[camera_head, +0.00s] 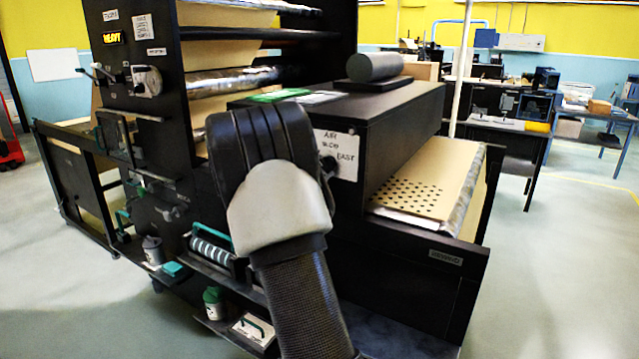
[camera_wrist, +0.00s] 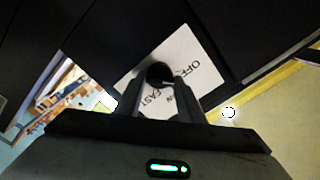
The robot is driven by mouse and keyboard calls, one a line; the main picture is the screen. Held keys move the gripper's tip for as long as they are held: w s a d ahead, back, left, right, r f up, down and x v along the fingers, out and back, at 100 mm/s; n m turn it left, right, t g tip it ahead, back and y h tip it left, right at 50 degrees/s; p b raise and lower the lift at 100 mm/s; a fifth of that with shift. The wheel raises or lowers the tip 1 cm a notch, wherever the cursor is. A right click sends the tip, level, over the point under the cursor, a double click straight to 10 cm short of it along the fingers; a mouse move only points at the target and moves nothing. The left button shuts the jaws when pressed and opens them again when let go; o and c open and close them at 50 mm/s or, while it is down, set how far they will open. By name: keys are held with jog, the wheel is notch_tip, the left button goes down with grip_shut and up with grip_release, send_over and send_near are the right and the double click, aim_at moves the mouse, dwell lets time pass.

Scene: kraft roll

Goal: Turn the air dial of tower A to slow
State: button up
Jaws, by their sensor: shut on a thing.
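The air dial is a round black knob (camera_wrist: 160,72) on a white label plate (camera_wrist: 196,62) in the wrist view. My gripper (camera_wrist: 160,88) has a finger on each side of the knob and is shut on it. The letters OFF and FAST show on the plate, rotated in this view; other lettering is partly hidden by the fingers. The dial's pointing direction is not clear. In the head view the plate (camera_head: 346,150) is on the dark machine housing, with the dark knob (camera_head: 329,166) at its lower left. My arm covers the plate's left part and hides my fingertips.
Brown perforated kraft paper (camera_head: 430,185) lies on the housing's right side. A grey cylinder (camera_head: 374,66) rests on top. Tall dark frames with rollers (camera_head: 225,80) stand at left. A low shelf holds a striped roller (camera_head: 212,252). The floor at right is clear.

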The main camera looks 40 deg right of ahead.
jog(key=shift+m+b, duration=4)
jog(key=shift+b, duration=0.9)
jog(key=o, duration=1)
jog(key=shift+o, duration=0.2)
jog(key=p+v, duration=0.1)
jog(key=v, duration=1.6)
jog(key=shift+a+p, duration=0.25)
jog(key=shift+p, duration=0.1)
jog(key=shift+s, duration=0.1)
